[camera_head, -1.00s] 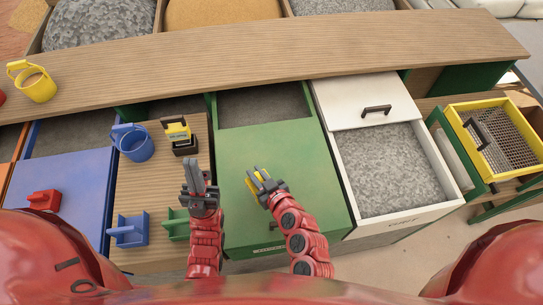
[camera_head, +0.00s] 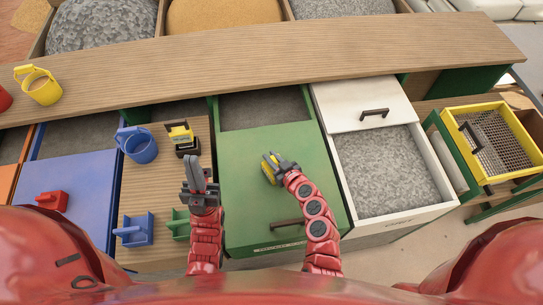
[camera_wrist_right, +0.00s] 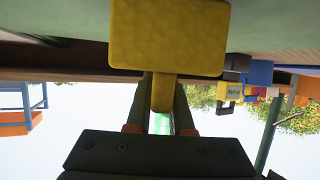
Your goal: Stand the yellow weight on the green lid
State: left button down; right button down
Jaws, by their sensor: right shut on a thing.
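The green lid (camera_head: 245,205) lies in the middle of the head view, with a dark handle (camera_head: 287,223) near its front edge. My right gripper (camera_head: 281,167) is over the lid's middle, shut on the yellow weight (camera_head: 268,172). In the right wrist view the weight (camera_wrist_right: 168,38) shows as a wide yellow block with a narrower stem, and the stem is between the fingers. The lid's green surface (camera_wrist_right: 60,15) is close to the block; I cannot tell whether they touch. My left gripper (camera_head: 194,165) is empty left of the lid, its fingers apart.
A black block with a yellow top (camera_head: 183,139) and a blue bucket (camera_head: 139,147) stand on the wooden top left of the lid. Behind the lid is an open grey bin (camera_head: 262,106). A white bin (camera_head: 390,170) is on the right. The lid around the weight is clear.

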jog(key=shift+f, duration=0.1)
jog(key=c, duration=0.8)
grip_release()
jog(key=shift+s, duration=0.1)
